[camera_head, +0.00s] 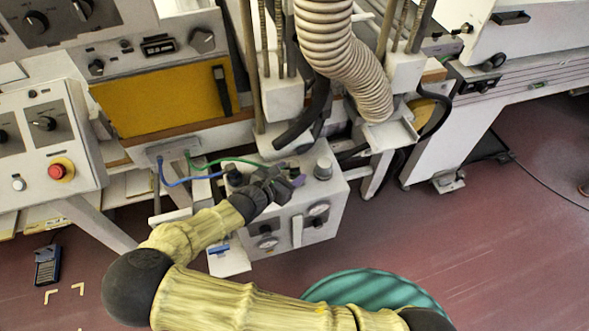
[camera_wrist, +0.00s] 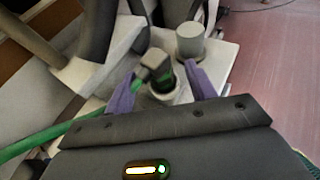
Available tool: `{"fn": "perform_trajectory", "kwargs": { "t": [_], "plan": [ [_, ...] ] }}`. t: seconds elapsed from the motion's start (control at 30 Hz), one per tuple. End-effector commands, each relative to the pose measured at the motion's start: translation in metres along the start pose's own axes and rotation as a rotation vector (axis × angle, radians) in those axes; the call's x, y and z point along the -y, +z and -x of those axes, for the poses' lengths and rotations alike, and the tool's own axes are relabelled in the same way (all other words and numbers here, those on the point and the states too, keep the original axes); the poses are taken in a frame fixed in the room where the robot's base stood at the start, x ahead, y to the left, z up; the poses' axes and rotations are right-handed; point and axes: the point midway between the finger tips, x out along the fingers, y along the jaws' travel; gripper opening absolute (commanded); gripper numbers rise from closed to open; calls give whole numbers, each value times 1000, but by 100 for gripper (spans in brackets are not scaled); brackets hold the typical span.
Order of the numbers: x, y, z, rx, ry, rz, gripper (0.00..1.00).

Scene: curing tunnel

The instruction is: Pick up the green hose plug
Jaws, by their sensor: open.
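The green hose plug (camera_wrist: 157,68) shows in the wrist view as a grey angled head over a dark body with green on it. It stands upright in a pale round socket (camera_wrist: 164,97) on top of the white gauge box (camera_head: 335,200). A green hose (camera_wrist: 40,138) runs from the left and passes behind the left finger. My gripper (camera_wrist: 161,88) is open, with one purple finger on each side of the plug. I cannot tell whether either finger touches it. In the head view my gripper (camera_head: 291,180) is over the box top and hides the plug.
A grey cylindrical knob (camera_wrist: 190,40) stands just beyond the right finger. A blue hose (camera_head: 180,182) and the green hose leave a grey panel (camera_head: 170,150) at the left. A ribbed duct (camera_head: 345,60) hangs behind the box. Open red floor lies to the right.

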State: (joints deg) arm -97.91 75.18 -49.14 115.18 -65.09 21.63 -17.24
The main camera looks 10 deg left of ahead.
Motion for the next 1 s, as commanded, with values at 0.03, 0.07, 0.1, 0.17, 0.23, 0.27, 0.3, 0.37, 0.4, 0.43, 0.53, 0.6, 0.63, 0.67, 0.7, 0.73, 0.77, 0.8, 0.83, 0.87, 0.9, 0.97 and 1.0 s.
{"fn": "perform_trajectory", "kwargs": {
  "t": [0.03, 0.07, 0.1, 0.17, 0.23, 0.27, 0.3, 0.37, 0.4, 0.43, 0.53, 0.6, 0.63, 0.67, 0.7, 0.73, 0.77, 0.8, 0.83, 0.87, 0.9, 0.97, 1.0],
  "plan": [
    [0, 0, 0, 0, 0, 0, 56],
    [0, 0, 0, 0, 0, 0, 56],
    [0, 0, -1, 0, 0, 0, 56],
    [0, 0, -3, 1, -1, 1, 56],
    [0, 1, -9, 2, -3, 1, 56],
    [0, 1, -12, 3, -3, 1, 56],
    [0, 0, -17, 3, -3, 1, 56],
    [0, 0, -25, 3, -3, 3, 56],
    [0, 0, -30, 3, -3, 3, 56],
    [0, -1, -34, 2, -3, 2, 56],
    [-1, -1, -46, 3, -2, 1, 56],
    [-1, -2, -51, 1, -1, 0, 56],
    [-1, -2, -52, 1, -1, 0, 56],
    [-1, -2, -52, 1, -1, -1, 56],
    [-1, -2, -52, 0, -1, -1, 56],
    [-1, -2, -52, 0, 0, -1, 56],
    [-1, -2, -52, 0, 0, -1, 56],
    [-1, -2, -52, 0, 0, -1, 56],
    [-1, -2, -52, 0, 0, -1, 56],
    [-1, -2, -52, 0, 0, -1, 56],
    [-1, -2, -52, 0, -1, -1, 56],
    [-1, -2, -52, 0, -1, -1, 56],
    [-1, -2, -52, 0, -1, 0, 56]
  ]
}}
